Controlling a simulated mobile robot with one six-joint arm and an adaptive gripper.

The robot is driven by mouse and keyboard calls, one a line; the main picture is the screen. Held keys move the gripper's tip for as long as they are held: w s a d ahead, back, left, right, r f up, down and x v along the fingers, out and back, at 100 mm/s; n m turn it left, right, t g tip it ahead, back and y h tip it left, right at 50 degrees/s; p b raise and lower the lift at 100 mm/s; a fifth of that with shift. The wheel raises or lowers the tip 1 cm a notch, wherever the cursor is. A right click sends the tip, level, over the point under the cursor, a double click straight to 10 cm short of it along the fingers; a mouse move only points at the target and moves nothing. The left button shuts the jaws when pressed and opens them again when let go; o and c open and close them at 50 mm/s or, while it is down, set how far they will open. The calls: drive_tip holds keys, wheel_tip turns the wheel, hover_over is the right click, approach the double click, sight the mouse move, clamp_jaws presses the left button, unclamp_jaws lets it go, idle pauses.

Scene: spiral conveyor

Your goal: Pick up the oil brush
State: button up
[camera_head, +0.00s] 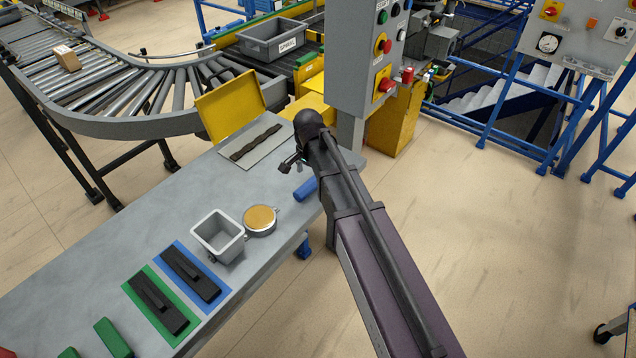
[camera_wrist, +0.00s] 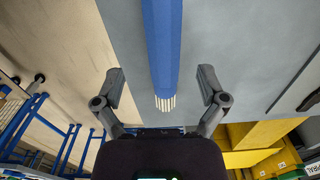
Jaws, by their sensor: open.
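The oil brush (camera_head: 305,189) has a blue handle and lies on the grey workbench (camera_head: 110,240) near its right edge. In the wrist view the blue brush (camera_wrist: 161,45) runs down from the top middle, with its pale bristles (camera_wrist: 165,103) towards me. My gripper (camera_head: 291,166) is just beyond the brush in the head view. In the wrist view my gripper (camera_wrist: 161,78) is open, one finger on each side of the brush, with visible gaps. Neither finger appears to touch it. Part of the brush is hidden by my arm in the head view.
A grey open box (camera_head: 217,230) and a round gold-topped tin (camera_head: 260,219) stand left of the brush. Blue (camera_head: 218,300) and green (camera_head: 183,334) mats hold black parts. A light plate (camera_head: 228,157) with a dark strip lies behind. A control panel (camera_head: 365,70) rises beyond the bench.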

sight(309, 183)
drive_tip(key=shift+f, duration=0.1)
drive_tip(key=shift+w+a+f+b, duration=0.1)
drive_tip(key=shift+f+b, duration=1.2)
drive_tip(key=shift+b, duration=0.05)
drive_tip(key=shift+w+f+b, duration=0.1)
drive_tip(key=shift+f+b, duration=1.15)
drive_tip(key=shift+b, duration=0.05)
drive_tip(key=c, duration=1.3)
